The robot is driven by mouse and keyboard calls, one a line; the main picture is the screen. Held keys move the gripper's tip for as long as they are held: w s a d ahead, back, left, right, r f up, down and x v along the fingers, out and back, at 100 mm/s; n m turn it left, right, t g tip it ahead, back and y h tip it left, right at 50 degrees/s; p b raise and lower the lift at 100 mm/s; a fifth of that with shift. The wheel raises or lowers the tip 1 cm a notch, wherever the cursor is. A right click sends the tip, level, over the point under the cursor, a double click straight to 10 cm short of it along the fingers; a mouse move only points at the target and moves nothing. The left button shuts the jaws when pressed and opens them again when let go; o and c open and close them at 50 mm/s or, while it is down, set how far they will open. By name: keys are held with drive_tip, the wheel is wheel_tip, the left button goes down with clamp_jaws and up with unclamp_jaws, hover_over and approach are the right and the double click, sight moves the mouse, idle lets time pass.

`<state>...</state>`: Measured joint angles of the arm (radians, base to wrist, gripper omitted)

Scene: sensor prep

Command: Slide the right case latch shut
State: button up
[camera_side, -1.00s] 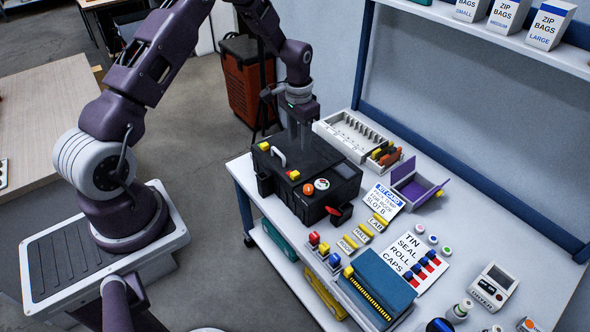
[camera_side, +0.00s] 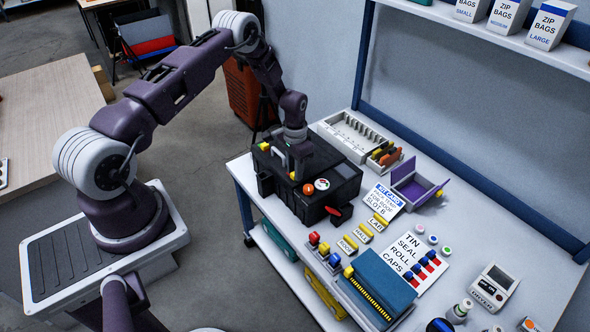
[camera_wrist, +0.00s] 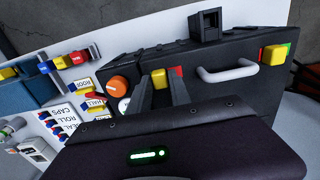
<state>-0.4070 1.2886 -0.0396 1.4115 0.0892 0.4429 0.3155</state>
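The black case (camera_side: 331,193) sits shut on the bench, with a grey handle (camera_wrist: 227,71) on its front edge. Two yellow latches flank the handle. The yellow latch nearer the orange knob (camera_side: 308,189) shows red beside it in the wrist view (camera_wrist: 158,78).
A white rack (camera_side: 345,134) and a purple open box (camera_side: 410,190) stand behind and right of the case. A red lever (camera_side: 340,212) projects from the case's near end.

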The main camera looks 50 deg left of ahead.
clamp_jaws()
idle(1.1)
